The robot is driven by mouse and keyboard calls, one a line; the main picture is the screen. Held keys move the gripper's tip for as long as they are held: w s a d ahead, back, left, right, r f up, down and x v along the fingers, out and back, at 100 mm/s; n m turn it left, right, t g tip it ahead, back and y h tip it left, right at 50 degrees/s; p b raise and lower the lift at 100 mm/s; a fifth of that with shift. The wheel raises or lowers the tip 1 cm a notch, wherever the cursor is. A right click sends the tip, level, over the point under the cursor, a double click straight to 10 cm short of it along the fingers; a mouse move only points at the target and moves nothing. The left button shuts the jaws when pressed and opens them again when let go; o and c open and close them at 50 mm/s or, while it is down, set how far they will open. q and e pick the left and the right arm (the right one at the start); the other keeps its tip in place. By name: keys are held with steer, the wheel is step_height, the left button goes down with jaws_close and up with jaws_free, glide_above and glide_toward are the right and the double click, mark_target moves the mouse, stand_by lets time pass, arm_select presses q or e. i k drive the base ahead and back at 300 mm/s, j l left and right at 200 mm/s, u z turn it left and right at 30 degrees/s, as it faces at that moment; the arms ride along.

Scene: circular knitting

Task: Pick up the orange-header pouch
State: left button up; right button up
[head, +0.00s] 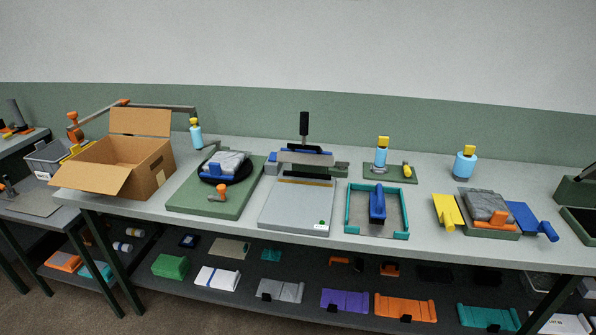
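No pouch with an orange header can be made out for certain in the head view. A flat orange item (405,307) lies on the lower shelf, between a purple one and a teal one. Two small orange items, one at the back of the shelf (340,261) and one beside it (388,268), are partly in shadow under the tabletop. Another orange item (62,262) lies on the shelf of the left bench. These are too small to tell whether any is a pouch. Neither of my grippers is in view.
The long table (335,158) holds an open cardboard box (150,165), a green board (240,205), a black-handled press (304,125), a teal frame (348,215) and blue bottles (464,167). The lower shelf (318,280) sits under the table's overhanging edge. Floor (50,310) shows at lower left.

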mark_target(488, 210)
steer(key=z, duration=1.35)
